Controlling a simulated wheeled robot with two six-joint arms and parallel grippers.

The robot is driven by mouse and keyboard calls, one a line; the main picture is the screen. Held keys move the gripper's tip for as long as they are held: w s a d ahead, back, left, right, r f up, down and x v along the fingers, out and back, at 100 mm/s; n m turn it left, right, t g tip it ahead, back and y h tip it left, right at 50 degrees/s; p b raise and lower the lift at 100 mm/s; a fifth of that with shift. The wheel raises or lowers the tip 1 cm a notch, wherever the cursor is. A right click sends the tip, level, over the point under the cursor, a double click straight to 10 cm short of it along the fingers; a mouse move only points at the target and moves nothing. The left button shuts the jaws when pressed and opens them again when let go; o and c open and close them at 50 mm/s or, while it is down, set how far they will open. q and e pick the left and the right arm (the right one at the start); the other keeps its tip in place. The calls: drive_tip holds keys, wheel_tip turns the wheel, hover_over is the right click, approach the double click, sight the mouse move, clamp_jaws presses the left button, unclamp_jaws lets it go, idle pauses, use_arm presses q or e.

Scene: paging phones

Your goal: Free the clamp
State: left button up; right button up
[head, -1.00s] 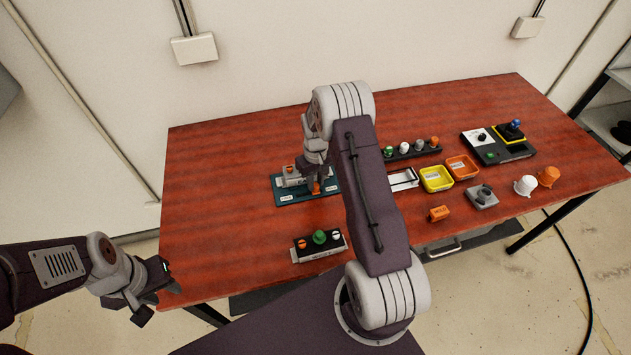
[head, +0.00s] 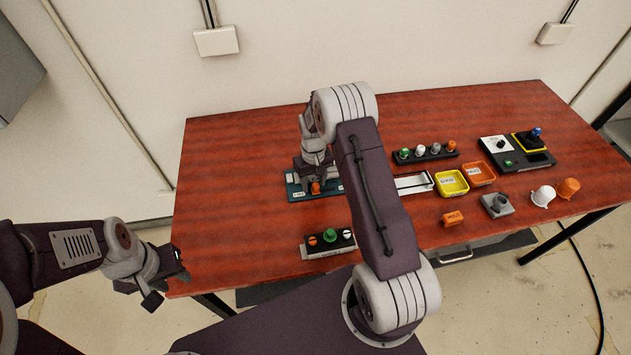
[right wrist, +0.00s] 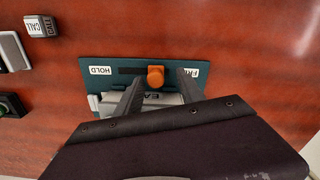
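The clamp is a teal plate (right wrist: 97,84) with a HOLD label (right wrist: 100,70) at one end and a label starting "FR" (right wrist: 191,72) at the other. An orange knob (right wrist: 155,76) stands near the middle of its dark slot; it also shows in the head view (head: 315,187). My right gripper (right wrist: 161,79) is open, its fingers low on either side of the knob. The HOLD-side finger is very close to it; contact is unclear. A grey block (right wrist: 155,98) is partly hidden by the gripper. My left gripper (head: 168,282) is empty beyond the table's left edge, fingers apart.
A button box (head: 329,242) stands in front of the clamp. To the right are a white tray (head: 414,183), a yellow bin (head: 452,183), an orange bin (head: 479,174) and a knob rack (head: 426,154). The table's left part is clear.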

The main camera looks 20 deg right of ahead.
sight(313, 185)
drive_tip(key=shift+d+r, duration=0.15)
drive_tip(key=shift+r, duration=0.1)
wheel_tip(313, 185, up, 9)
drive_tip(key=shift+f+b, duration=0.2)
drive_tip(key=shift+b, duration=0.15)
drive_tip(key=shift+a, duration=0.2)
